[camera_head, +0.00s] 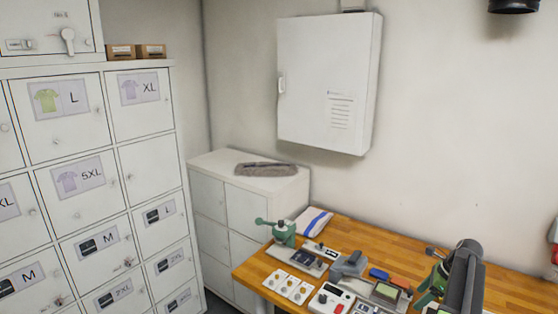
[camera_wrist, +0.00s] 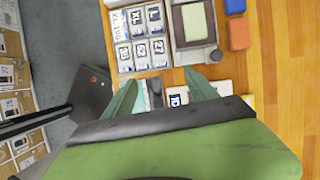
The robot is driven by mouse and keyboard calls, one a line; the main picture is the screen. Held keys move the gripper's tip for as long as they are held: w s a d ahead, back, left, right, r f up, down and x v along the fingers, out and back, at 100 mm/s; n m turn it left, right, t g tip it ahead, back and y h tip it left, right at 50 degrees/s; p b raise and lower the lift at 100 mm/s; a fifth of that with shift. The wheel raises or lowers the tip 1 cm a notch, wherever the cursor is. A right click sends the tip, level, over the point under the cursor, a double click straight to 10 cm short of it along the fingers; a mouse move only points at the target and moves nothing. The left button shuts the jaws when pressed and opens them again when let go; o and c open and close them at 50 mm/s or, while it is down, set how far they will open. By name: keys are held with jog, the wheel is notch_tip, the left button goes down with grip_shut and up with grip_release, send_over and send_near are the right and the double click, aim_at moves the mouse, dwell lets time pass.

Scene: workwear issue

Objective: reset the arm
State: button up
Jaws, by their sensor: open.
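My gripper (camera_wrist: 160,92) is open, its two green fingers spread apart above the wooden bench (camera_wrist: 285,70) in the wrist view. No object is held between them. A small white item with a dark label (camera_wrist: 177,100) shows below and between the fingers, partly hidden by the gripper body. In the head view my gripper (camera_head: 430,291) is low at the right, over the bench (camera_head: 340,226), with my dark arm beside it.
A tray of labelled cards (camera_wrist: 141,40), a screened device (camera_wrist: 195,22), and blue (camera_wrist: 235,6) and orange (camera_wrist: 239,36) blocks lie near the fingers. A green press (camera_head: 283,233) stands at the bench's left. Lockers (camera_head: 90,170) fill the left; a wall cabinet (camera_head: 325,80) hangs above.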

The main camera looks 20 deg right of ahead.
jog(key=w+a+f+n+g+b, duration=0.1)
jog(key=w+a+f+n, duration=0.1)
jog(key=w+a, duration=0.55)
jog(key=w+a+f+n+b, duration=0.15)
jog(key=w+a, duration=0.25)
jog(key=a, duration=0.7)
jog(key=w+a+f+n+g+b, duration=0.1)
jog(key=a+f+n+b, duration=0.15)
jog(key=a, duration=0.75)
jog(key=w+a+f+n+g+b, duration=0.1)
jog(key=w+a+n, duration=0.15)
jog(key=a, duration=0.75)
jog(key=s+a+f+n+h+b, duration=0.1)
jog(key=s+a+n, duration=0.4)
jog(key=a+n, duration=0.2)
jog(key=s+a+f+n+h+b, duration=0.1)
jog(key=s+a+n, duration=0.3)
jog(key=a+n, duration=0.3)
jog(key=n, duration=0.5)
jog(key=shift+s+a+f+h, duration=0.2)
jog(key=shift+s+f+h, duration=0.15)
jog(key=shift+h, duration=0.05)
